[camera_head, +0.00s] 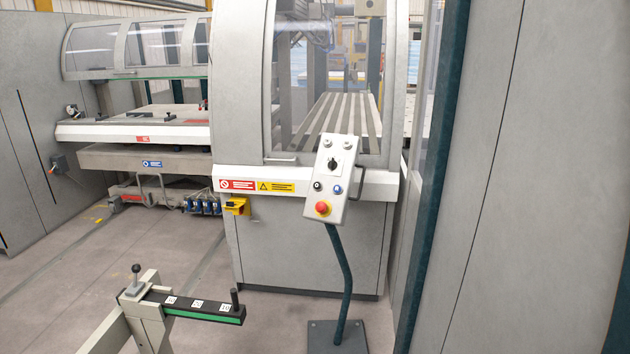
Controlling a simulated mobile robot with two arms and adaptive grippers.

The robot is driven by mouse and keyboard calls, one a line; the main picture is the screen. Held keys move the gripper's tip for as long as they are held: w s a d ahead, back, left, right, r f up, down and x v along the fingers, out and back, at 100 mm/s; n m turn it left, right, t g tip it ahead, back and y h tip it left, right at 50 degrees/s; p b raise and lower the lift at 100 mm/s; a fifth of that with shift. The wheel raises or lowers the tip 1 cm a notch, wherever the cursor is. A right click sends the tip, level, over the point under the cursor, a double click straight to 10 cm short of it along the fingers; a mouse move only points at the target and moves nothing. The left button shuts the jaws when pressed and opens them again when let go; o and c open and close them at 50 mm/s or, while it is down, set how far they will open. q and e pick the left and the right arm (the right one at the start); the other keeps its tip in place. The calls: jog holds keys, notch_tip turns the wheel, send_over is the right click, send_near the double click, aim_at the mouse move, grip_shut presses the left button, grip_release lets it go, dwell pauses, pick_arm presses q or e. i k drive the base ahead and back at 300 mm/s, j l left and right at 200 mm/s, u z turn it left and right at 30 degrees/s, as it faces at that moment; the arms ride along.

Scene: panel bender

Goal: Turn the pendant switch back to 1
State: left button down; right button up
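The pendant (315,200) is a light grey control box on a dark, bent post (342,270), slightly tilted, in front of the machine. Its black rotary switch (333,163) sits in the upper middle of the face on a pale plate. The switch's markings are too small to read, so I cannot tell which position it points to. Below it are a black button (318,186), a blue button (337,189) and a red emergency stop (322,208) on yellow. Two small round fittings sit above it. Neither of my grippers is in view.
The panel bender's grey housing (310,245) stands right behind the pendant. A tall grey cabinet (530,180) closes off the right. A beige stand with a black and green marked bar (195,306) is at the lower left. Open floor (270,325) lies between bar and post base (335,338).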

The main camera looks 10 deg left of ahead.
aim_at(332, 164)
jog(key=i+j+z, duration=0.1)
jog(key=z, duration=0.35)
jog(key=j+z, duration=0.45)
jog(key=i+j+z, duration=0.1)
jog(key=z, duration=0.35)
